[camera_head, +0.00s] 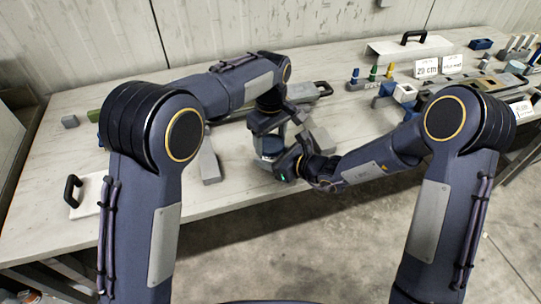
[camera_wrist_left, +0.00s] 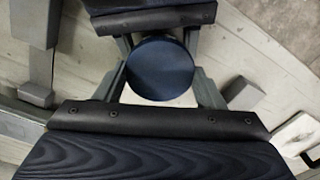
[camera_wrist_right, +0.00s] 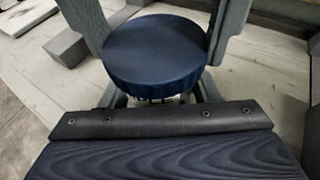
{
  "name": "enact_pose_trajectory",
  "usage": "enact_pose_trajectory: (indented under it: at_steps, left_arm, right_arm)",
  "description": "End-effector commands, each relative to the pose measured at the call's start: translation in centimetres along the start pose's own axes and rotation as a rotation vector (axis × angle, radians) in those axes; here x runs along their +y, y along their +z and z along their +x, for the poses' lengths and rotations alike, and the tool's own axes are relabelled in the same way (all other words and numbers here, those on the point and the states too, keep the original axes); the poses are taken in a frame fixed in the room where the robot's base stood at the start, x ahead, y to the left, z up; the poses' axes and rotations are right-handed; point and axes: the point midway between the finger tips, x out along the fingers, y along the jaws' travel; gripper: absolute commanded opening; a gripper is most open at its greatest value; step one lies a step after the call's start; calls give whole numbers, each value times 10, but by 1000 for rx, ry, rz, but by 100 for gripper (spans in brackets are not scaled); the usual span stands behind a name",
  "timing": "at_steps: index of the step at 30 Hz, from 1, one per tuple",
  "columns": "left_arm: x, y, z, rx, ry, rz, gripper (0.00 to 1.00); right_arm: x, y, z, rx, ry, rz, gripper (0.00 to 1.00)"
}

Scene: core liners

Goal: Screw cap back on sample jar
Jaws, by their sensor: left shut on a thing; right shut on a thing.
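The dark blue round cap (camera_wrist_left: 160,68) sits between the fingers of my left gripper (camera_wrist_left: 160,82), which comes from above and is shut on it. In the right wrist view the cap (camera_wrist_right: 155,52) is level, directly above the sample jar. Only a little of the jar (camera_wrist_right: 160,100) shows under the cap, between the fingers of my right gripper (camera_wrist_right: 157,94), which is shut on the jar from the side. In the head view my left gripper (camera_head: 268,132) is above my right gripper (camera_head: 277,160) near the table's front edge. I cannot tell whether the cap touches the jar's rim.
The pale table (camera_head: 225,195) has its front edge close to my grippers. A grey block (camera_head: 208,163) lies left of them. A white board with a black handle (camera_head: 88,195) lies at the left. Signs (camera_head: 426,68) and several small coloured pieces stand at the back right.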

Motion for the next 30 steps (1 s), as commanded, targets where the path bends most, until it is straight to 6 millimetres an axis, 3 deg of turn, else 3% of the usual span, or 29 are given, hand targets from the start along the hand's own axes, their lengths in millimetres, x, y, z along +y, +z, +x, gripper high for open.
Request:
enact_pose_trajectory:
  at_steps: [5, 13, 23, 24, 28, 30]
  left_arm:
    - [0, 0, 0, -2, 1, 92, 36]
    - [0, 0, 0, -1, 1, 526, 35]
    - [0, 0, 0, 0, 0, 569, 35]
    - [0, 0, 0, 0, 0, 569, 68]
    - [0, 0, 0, 0, 0, 568, 84]
    - [0, 0, 0, 0, 0, 568, 84]
  right_arm:
    - [0, 0, 0, 0, 0, 0, 0]
    - [0, 0, 0, 0, 0, 0, 0]
    - [0, 0, 0, 0, 0, 0, 0]
    - [0, 0, 0, 0, 0, 0, 0]
    - [0, 0, 0, 0, 0, 0, 0]
    - [0, 0, 0, 0, 0, 0, 0]
